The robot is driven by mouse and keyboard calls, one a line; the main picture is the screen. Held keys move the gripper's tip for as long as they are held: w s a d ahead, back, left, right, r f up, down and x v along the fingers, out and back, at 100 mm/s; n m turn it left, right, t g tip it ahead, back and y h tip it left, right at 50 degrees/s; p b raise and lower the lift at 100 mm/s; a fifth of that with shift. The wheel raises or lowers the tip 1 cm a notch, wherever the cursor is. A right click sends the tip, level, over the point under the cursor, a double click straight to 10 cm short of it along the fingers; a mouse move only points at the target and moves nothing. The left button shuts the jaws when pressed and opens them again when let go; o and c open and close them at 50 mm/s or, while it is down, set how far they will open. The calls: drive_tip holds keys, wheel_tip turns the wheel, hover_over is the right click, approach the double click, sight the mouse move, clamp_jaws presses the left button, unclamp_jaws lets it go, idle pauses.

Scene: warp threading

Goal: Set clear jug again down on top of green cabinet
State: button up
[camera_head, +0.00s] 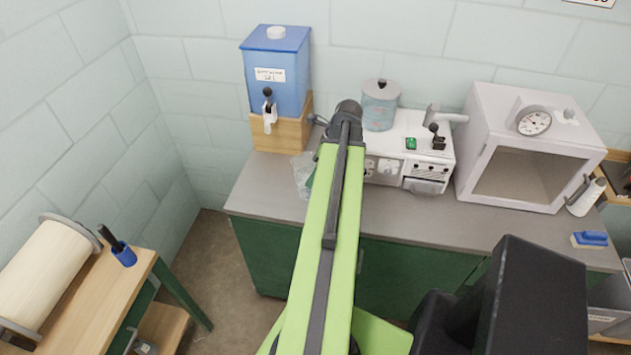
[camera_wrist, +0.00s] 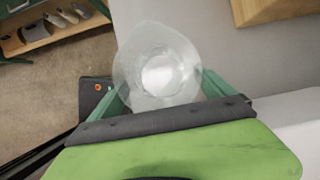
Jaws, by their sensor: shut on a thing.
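The clear jug (camera_wrist: 158,72) is seen from above in the wrist view, with my gripper (camera_wrist: 163,92) shut around it, one green finger on each side. In the head view the jug (camera_head: 301,172) shows as a see-through shape at the left end of the worktop, partly hidden by my arm. The green cabinet (camera_head: 268,258) has a grey top (camera_head: 262,187), which also shows in the wrist view (camera_wrist: 225,45). The jug is over or at the top's left edge. I cannot tell whether its base touches the top.
A blue water dispenser (camera_head: 277,75) on a wooden stand (camera_head: 283,133) is behind the jug. A white machine (camera_head: 425,150) with a lidded container (camera_head: 380,108) and a white oven-like box (camera_head: 527,150) stand to the right. Clear worktop (camera_head: 420,215) lies along the front.

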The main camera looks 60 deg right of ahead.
drive_tip(key=shift+f+b, duration=2.1)
drive_tip(key=shift+f, duration=0.05)
drive_tip(key=shift+r, duration=0.2)
drive_tip(key=shift+w+f, duration=0.1)
drive_tip(key=o, duration=1.8)
drive_tip(key=shift+c, duration=0.2)
drive_tip(key=p+v, duration=1.1)
drive_tip(key=v, duration=0.1)
drive_tip(key=shift+r+p, duration=0.25)
drive_tip(key=shift+p, duration=0.1)
drive_tip(key=shift+f, duration=0.1)
drive_tip(key=shift+w+a, duration=0.1)
